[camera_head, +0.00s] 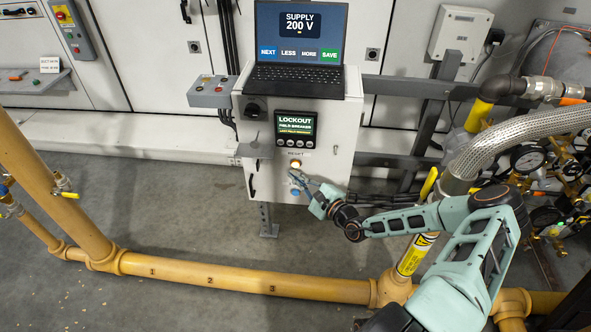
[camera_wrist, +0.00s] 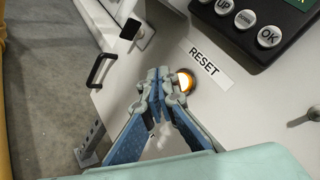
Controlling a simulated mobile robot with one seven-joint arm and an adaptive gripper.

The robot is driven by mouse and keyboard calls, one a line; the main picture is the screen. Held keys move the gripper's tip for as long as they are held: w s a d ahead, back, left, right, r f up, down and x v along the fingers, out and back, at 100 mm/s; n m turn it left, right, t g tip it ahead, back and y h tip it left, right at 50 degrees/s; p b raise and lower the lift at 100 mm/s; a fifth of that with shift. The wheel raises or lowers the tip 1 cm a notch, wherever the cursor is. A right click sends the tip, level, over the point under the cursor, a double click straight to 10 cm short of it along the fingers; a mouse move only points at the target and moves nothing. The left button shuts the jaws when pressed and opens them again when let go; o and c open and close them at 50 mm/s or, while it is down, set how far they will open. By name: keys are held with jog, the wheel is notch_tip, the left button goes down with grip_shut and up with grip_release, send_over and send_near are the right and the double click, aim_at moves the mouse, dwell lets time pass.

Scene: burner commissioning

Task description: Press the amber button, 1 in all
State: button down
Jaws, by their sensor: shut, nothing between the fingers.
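The amber button (camera_head: 295,163) is a round, lit push button on the front of the white control box (camera_head: 342,140), under the small display. In the wrist view the amber button (camera_wrist: 184,80) glows beside the RESET label (camera_wrist: 209,67). My gripper (camera_wrist: 158,72) is shut and empty. Its fingertips show just left of the button in the wrist view and partly cover its left edge. I cannot tell whether they touch it. In the head view my gripper (camera_head: 294,174) is just below the button.
The display (camera_head: 296,127) reads LOCKOUT, with a row of round keys below it. A laptop (camera_head: 299,48) on top shows SUPPLY 200 V. A black handle (camera_wrist: 101,70) juts from the box's left side. Yellow pipes (camera_head: 200,279) cross the floor in front.

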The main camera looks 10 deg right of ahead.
jog(key=shift+w+d, duration=0.2)
jog(key=shift+w, duration=0.45)
dwell(1.0)
jog(key=shift+w+d, duration=0.15)
jog(key=shift+w, duration=0.25)
jog(key=shift+w+d, duration=0.15)
jog(key=shift+w, duration=0.35)
dwell(0.6)
jog(key=shift+r, duration=0.1)
jog(key=shift+s+a+p, duration=0.3)
jog(key=shift+s+p, duration=0.6)
jog(key=shift+p, duration=0.1)
jog(key=shift+s, duration=0.1)
